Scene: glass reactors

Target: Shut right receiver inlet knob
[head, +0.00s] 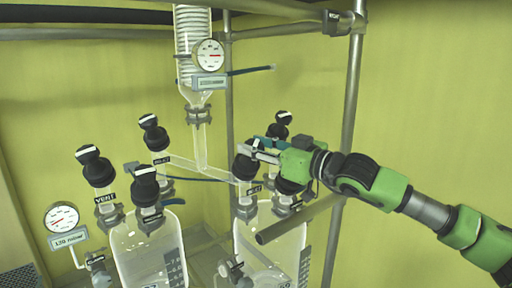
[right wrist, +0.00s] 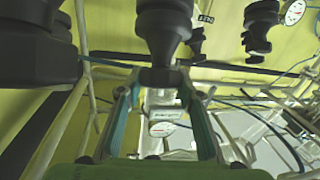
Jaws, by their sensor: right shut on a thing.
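The right receiver (head: 262,237) is a clear glass vessel with several black knobs on its top. The inlet knob (head: 246,167) is the black knob at its upper left, above a small label that is hard to read. My right gripper (head: 259,148) comes in from the right and is shut on this knob, its fingers partly covering the knob's top. In the right wrist view the black knob (right wrist: 165,30) stands between my two teal fingers, its lower end at the fingertips. The knob's exact turn position cannot be told. My left gripper is not in view.
Other black knobs stand close by, one behind my gripper (head: 281,120) and one below it (head: 289,186). The left receiver (head: 150,250) has several knobs and a gauge (head: 62,217) beside it. A glass column (head: 193,45) and metal frame posts (head: 350,90) surround the work.

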